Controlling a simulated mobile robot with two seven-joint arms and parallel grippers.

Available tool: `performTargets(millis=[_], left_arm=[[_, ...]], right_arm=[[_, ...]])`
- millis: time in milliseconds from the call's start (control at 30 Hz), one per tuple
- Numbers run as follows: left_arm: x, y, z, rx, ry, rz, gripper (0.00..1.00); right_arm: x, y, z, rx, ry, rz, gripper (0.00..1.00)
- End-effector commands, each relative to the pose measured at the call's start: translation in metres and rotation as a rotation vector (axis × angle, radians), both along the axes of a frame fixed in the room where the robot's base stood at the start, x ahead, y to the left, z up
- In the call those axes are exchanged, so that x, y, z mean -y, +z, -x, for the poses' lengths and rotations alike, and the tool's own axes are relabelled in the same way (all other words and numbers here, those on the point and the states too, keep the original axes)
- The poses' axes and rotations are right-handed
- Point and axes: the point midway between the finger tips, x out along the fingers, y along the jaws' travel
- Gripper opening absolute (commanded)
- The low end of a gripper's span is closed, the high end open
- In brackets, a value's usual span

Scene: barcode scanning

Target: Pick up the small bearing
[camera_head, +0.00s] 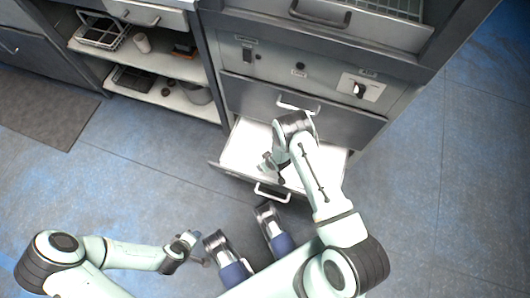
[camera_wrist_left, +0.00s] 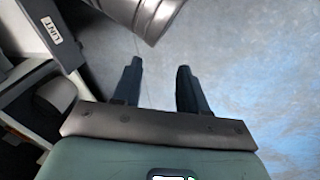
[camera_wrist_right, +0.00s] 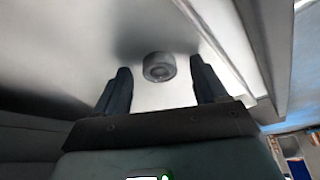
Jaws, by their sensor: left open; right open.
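A small grey ring-shaped bearing (camera_wrist_right: 159,67) lies on the pale floor of a drawer in the right wrist view. My right gripper (camera_wrist_right: 160,80) is open, with its two dark fingers on either side of the bearing in the picture; I cannot tell how far apart in depth they are. In the head view my right gripper (camera_head: 271,168) reaches down into the open drawer (camera_head: 243,146), and I cannot make out the bearing there. My left gripper (camera_head: 190,241) is open and empty over the floor; its fingers also show in the left wrist view (camera_wrist_left: 158,68).
The drawer wall (camera_wrist_right: 225,35) runs close to the right finger in the right wrist view. The drawer's front handle (camera_head: 271,193) faces me. A closed drawer (camera_head: 345,122) sits above it. Shelves (camera_head: 150,65) with several items stand at the left. The floor around is open.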

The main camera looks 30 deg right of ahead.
Motion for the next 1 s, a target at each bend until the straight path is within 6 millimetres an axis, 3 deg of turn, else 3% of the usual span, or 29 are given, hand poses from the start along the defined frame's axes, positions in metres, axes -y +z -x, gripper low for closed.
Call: performTargets(millis=[33,200,467,667,867,1000], left_arm=[[0.0,0.0,0.0,0.0,0.0,0.0,0.43],[0.0,0.0,0.0,-0.001,0.0,0.0,0.43],[0.0,0.0,0.0,-0.001,0.0,0.0,0.43],[0.003,0.005,0.005,-0.013,-0.006,0.006,0.43],[0.011,0.018,0.021,-0.054,-0.024,0.028,0.43],[0.021,0.032,0.039,-0.101,-0.044,0.051,0.43]], right_arm=[[0.0,0.0,0.0,0.0,0.0,0.0,0.62],[0.0,0.0,0.0,0.0,0.0,0.0,0.1],[0.0,0.001,0.0,0.0,0.0,0.0,0.1],[0.0,0.012,-0.001,0.002,0.0,0.001,0.1],[0.0,0.049,-0.001,0.003,0.0,0.001,0.1],[0.0,0.09,-0.002,0.005,-0.001,0.0,0.1]])
